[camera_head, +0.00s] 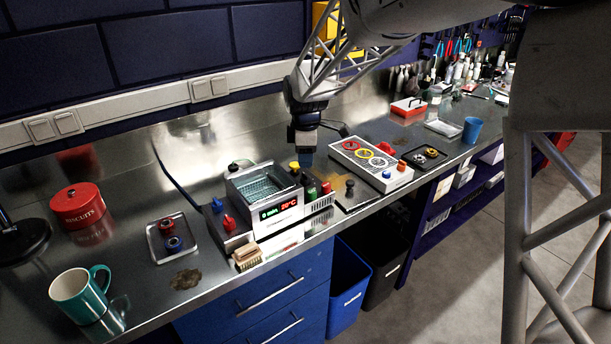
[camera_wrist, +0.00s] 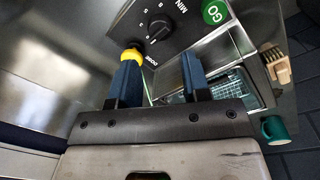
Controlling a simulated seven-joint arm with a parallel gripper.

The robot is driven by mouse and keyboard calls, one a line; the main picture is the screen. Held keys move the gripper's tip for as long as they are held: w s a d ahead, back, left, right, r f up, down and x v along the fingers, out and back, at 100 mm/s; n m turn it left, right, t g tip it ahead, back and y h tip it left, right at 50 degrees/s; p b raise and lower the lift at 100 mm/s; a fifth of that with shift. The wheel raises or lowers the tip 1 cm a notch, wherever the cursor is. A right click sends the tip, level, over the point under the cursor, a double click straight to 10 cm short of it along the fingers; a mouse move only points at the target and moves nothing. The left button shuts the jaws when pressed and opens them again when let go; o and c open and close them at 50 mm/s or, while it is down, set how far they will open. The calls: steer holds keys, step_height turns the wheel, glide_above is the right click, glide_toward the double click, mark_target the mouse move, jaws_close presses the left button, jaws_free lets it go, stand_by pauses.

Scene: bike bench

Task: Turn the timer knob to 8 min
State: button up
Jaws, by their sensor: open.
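The timer knob (camera_wrist: 158,27) is black and round, on a dark panel with a printed scale and the word MIN, in the wrist view. A green GO button (camera_wrist: 215,12) is beside it. My gripper (camera_wrist: 160,72) is open and empty; its blue fingers are apart from the knob, which appears beyond the fingertips. A yellow cap (camera_wrist: 132,55) shows by the left fingertip. In the head view my gripper (camera_head: 306,158) hangs above the right side of the bath unit (camera_head: 262,190). The knob is hard to make out there. The unit's display (camera_head: 278,210) reads 0 min and 20°C.
A brush (camera_head: 247,257) lies in front. A small tray (camera_head: 155,243), red biscuit tin (camera_head: 78,207) and teal mug (camera_head: 78,296) stand left. A control box (camera_head: 399,181) with coloured dials stands right.

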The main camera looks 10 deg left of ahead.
mark_target(305, 175)
steer(key=shift+w+f, duration=0.2)
steer(key=shift+f, duration=3.4)
steer(key=c, duration=0.6)
